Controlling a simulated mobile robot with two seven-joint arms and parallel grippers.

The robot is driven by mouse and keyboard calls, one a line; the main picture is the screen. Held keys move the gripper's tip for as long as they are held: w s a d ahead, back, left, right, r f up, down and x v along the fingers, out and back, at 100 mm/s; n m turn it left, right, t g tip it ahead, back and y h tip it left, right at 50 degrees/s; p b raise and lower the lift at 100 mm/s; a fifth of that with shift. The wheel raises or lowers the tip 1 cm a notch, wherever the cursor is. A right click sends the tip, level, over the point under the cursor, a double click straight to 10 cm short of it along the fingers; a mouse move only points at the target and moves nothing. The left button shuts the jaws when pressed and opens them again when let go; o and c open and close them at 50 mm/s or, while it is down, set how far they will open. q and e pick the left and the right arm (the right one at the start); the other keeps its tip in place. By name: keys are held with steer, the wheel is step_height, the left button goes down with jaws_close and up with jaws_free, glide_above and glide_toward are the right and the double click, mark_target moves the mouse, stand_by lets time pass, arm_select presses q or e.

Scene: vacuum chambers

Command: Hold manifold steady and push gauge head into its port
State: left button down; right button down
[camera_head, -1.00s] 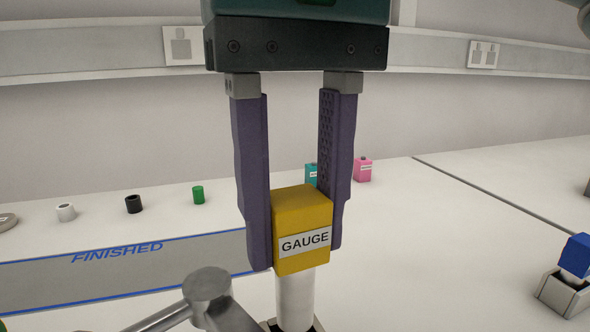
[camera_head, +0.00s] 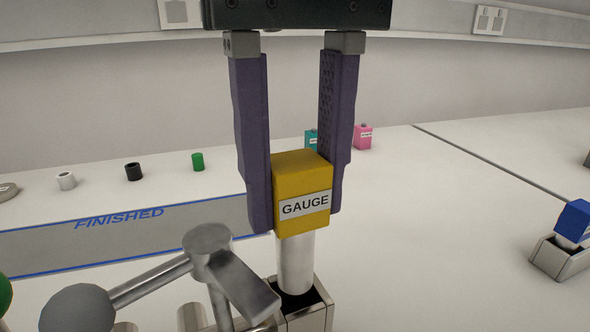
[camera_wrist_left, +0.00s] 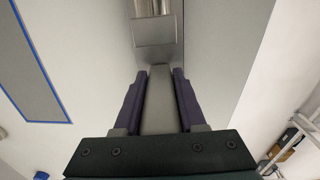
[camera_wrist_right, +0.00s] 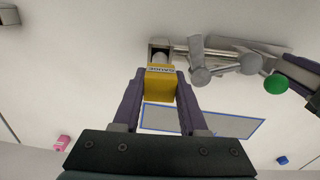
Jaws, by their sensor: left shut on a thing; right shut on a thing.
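The yellow gauge head (camera_head: 302,190), labelled GAUGE, is upright between the fingers of my right gripper (camera_head: 295,222), which is shut on it. Its pale cylindrical stem (camera_head: 295,262) points down into the dark opening of a square metal socket (camera_head: 309,312); how deep it sits is hidden. The metal manifold (camera_head: 150,281), with its pipe, lever and grey ball, lies beside and left of the socket. In the left wrist view my left gripper (camera_wrist_left: 158,72) is shut on a grey bar of the manifold (camera_wrist_left: 157,100). The right wrist view shows the gauge head (camera_wrist_right: 160,84) gripped too.
A blue-bordered FINISHED area (camera_head: 125,240) lies to the left. Behind it stand a white (camera_head: 66,181), a black (camera_head: 133,172) and a green cylinder (camera_head: 197,161). Pink (camera_head: 363,138) and teal (camera_head: 311,140) blocks stand behind. A blue block (camera_head: 574,220) sits in a holder at right.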

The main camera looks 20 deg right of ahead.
mark_target(295, 253)
arm_select(q)
steer(key=shift+f, duration=0.15)
arm_select(e)
steer(key=shift+f, duration=2.95)
steer(key=shift+c, duration=1.8)
jaws_free()
steer(key=shift+r, duration=0.1)
step_height(295, 253, up, 12)
steer(key=shift+f, duration=0.1)
arm_select(q)
steer(key=shift+c, duration=2)
jaws_free()
steer(key=shift+r, duration=0.25)
